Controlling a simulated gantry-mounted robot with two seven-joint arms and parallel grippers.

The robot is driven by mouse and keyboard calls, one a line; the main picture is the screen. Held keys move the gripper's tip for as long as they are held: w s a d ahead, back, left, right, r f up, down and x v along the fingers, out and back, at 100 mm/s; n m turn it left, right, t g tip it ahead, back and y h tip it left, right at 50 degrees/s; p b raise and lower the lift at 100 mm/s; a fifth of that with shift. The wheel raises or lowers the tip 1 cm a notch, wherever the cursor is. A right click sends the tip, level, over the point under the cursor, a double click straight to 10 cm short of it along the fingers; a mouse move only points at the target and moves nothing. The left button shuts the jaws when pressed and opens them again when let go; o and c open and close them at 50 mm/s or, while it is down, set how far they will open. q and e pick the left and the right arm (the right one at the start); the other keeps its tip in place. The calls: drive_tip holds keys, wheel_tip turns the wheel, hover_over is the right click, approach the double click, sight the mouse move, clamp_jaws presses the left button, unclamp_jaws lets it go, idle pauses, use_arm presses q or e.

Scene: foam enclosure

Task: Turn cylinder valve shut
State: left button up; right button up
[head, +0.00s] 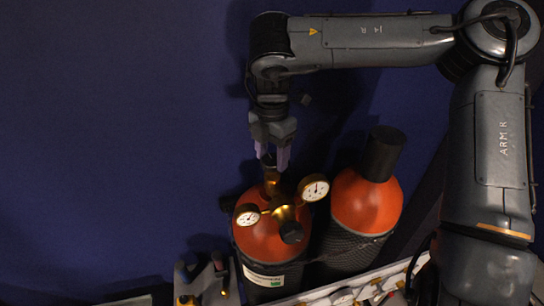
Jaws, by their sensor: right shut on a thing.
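The gas cylinder (258,241) has an orange-red shoulder and a dark body with a white and green label. It stands upright at the lower middle of the head view. A brass valve and regulator (281,207) with two round gauges and a black knob (291,232) sits on its top. My right gripper (272,158) reaches down from above with pale purple fingertips. It is shut on the top of the cylinder valve (269,166), which is mostly hidden between the fingers. My left gripper is not in view.
A second orange cylinder (366,205) with a black cap stands close on the right. The blue area at left is clear.

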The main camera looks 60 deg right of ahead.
sight(272, 159)
drive_tip(key=shift+m, duration=0.7)
drive_tip(key=o, duration=1.1)
drive_tip(key=shift+c, duration=0.2)
wheel_tip(272, 159, up, 11)
